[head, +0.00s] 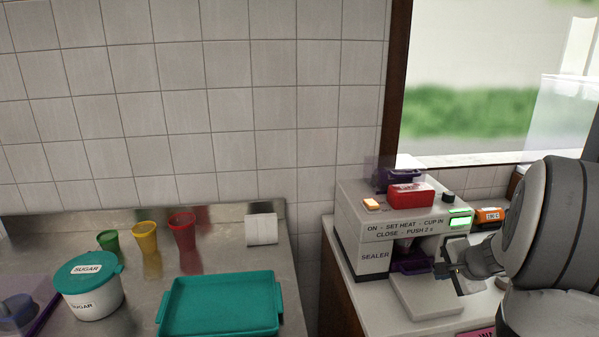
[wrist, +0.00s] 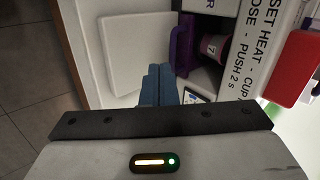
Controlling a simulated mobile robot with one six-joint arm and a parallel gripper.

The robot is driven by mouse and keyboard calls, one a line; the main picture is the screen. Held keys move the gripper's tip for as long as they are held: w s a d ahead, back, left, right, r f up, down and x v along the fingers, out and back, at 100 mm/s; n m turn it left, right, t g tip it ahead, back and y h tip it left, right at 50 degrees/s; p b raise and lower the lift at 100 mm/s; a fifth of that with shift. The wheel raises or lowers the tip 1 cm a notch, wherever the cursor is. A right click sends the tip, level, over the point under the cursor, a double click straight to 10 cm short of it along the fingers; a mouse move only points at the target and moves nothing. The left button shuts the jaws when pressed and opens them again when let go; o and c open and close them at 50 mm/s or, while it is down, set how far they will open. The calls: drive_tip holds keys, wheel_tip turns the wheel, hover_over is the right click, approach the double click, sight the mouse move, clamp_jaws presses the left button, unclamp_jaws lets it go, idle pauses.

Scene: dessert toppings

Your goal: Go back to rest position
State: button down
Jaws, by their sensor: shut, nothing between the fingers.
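My gripper (head: 442,270) is at the front right of the cup sealer (head: 374,252) in the head view, near its cup opening and above its flat base plate. In the wrist view my gripper (wrist: 157,82) shows its two blue-grey fingers together with nothing between them. The wrist view also shows the sealer's purple holder (wrist: 180,50) and a dark pink cup (wrist: 214,46) marked 7 inside the opening, just beyond the fingertips. I cannot tell whether the fingers touch the sealer.
An orange device (head: 489,215) stands behind my arm. On the steel counter at left are a teal tray (head: 220,304), a sugar tub (head: 93,298) and green, yellow and red cups (head: 184,231).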

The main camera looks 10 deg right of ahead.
drive_tip(key=s+a+r+n+g+y, duration=0.1)
drive_tip(key=a+r+n, duration=0.1)
drive_tip(key=a, duration=0.4)
drive_tip(key=s+a+r+n, duration=0.1)
drive_tip(key=a+n, duration=0.2)
drive_tip(key=a, duration=0.2)
drive_tip(key=s+a+r+n+g+h, duration=0.1)
drive_tip(key=s+a+n+g, duration=0.1)
drive_tip(key=s+a+n, duration=0.3)
drive_tip(key=s+a+n+g+h, duration=0.1)
drive_tip(key=s+a+n+g, duration=0.1)
drive_tip(key=s+a+n, duration=0.4)
drive_tip(key=s+a, duration=0.3)
drive_tip(key=s, duration=0.4)
drive_tip(key=shift+s+r, duration=0.25)
drive_tip(key=shift+r, duration=0.15)
